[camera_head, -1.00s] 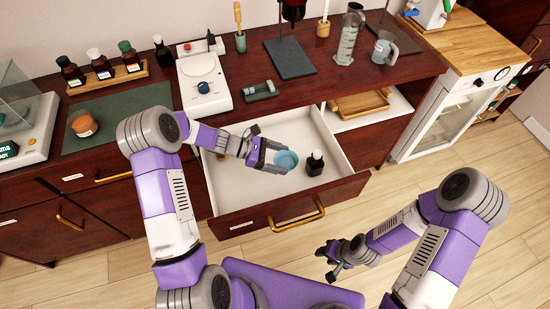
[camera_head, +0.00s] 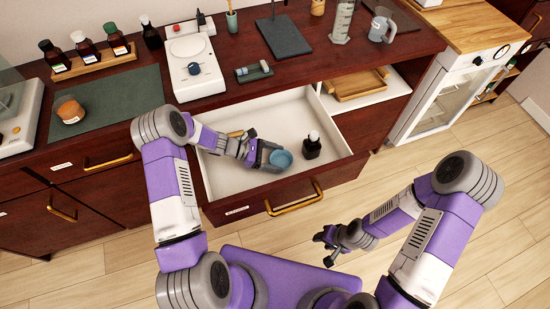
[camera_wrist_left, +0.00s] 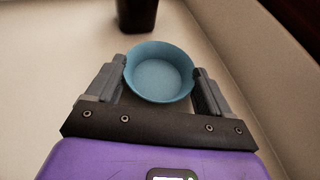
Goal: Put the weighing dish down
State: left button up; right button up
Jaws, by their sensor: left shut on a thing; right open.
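The weighing dish is a small round blue dish (camera_head: 281,159) inside the open drawer (camera_head: 335,165). My left gripper (camera_head: 270,155) reaches into the drawer and is shut on the dish. In the left wrist view the dish (camera_wrist_left: 160,75) sits upright between the two fingers (camera_wrist_left: 162,88), which press on its sides. I cannot tell whether the dish touches the drawer floor. My right gripper (camera_head: 326,246) is open and empty, in front of the cabinet above the wood floor.
A dark bottle (camera_head: 312,146) stands in the drawer to the right of the dish; it also shows in the left wrist view (camera_wrist_left: 137,14). A wooden tray (camera_head: 358,87) lies in the compartment beyond. The drawer's front panel (camera_head: 300,192) and side walls bound the space.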

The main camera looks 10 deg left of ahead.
pick_arm(q)
jog(key=shift+f, duration=0.1)
jog(key=o, duration=0.9)
jog(key=shift+r, duration=0.2)
jog(key=p+v, duration=0.1)
jog(key=v, duration=1.1)
jog(key=shift+p, duration=0.4)
